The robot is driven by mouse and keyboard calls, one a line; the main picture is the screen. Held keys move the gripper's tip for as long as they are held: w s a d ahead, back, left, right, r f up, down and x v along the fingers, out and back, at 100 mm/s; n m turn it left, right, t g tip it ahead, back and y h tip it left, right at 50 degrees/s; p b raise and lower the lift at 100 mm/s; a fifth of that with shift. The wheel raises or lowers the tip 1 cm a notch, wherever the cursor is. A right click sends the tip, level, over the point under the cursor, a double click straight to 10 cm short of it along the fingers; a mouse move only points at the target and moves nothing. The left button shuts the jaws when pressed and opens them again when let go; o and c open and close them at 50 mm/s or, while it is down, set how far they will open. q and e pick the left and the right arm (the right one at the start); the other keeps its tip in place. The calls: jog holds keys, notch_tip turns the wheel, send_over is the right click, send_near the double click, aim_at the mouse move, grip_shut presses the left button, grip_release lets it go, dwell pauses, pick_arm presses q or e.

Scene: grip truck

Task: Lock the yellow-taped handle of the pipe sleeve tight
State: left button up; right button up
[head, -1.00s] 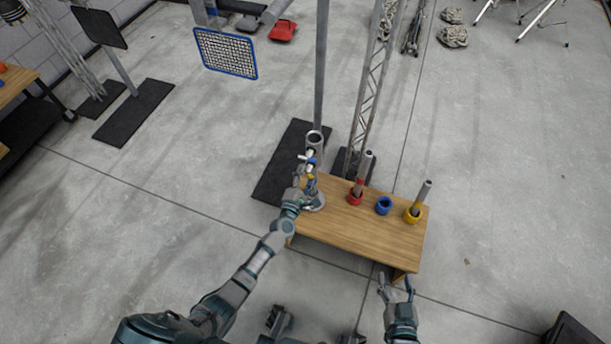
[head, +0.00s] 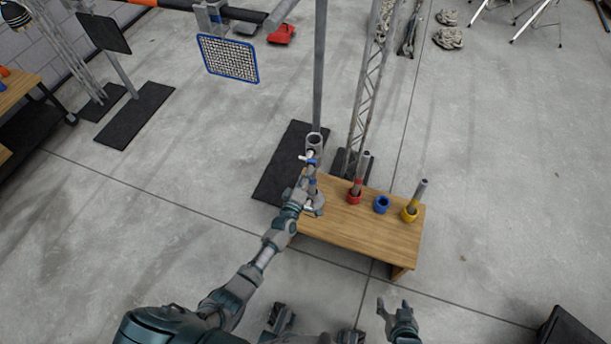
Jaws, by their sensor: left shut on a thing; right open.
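My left gripper (head: 305,180) is at the sleeve's lower side, shut on a handle there. The yellow tape does not show now; the gripper seems to cover that handle, and the exact grip is too small to see. My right gripper (head: 393,305) is open and empty in front of the table, low in the view.
The wooden table (head: 365,235) also carries a red ring with a pipe (head: 354,197), a blue ring (head: 382,204) and a yellow ring with a pipe (head: 409,214). A tall post and a lattice mast (head: 370,95) rise behind.

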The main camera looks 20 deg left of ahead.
pick_arm(q)
jog(key=shift+s+d+f+m+p, duration=0.15)
jog(key=shift+m+p, duration=0.45)
jog(key=shift+m, duration=2.2)
jog(key=shift+a+f+m+p, duration=0.1)
jog(key=shift+m+p, duration=0.45)
jog(key=shift+m, duration=2.25)
pick_arm(e)
jog(key=s+d+f+g+h, duration=0.1)
jog(key=s+d+g, duration=0.2)
jog(key=s+g, duration=0.2)
jog(key=shift+s+f, duration=0.3)
jog(key=shift+s, duration=1.75)
pick_arm(q)
jog(key=shift+f, duration=0.1)
jog(key=o, duration=1.2)
jog(key=shift+c, duration=0.2)
jog(key=shift+r, duration=0.25)
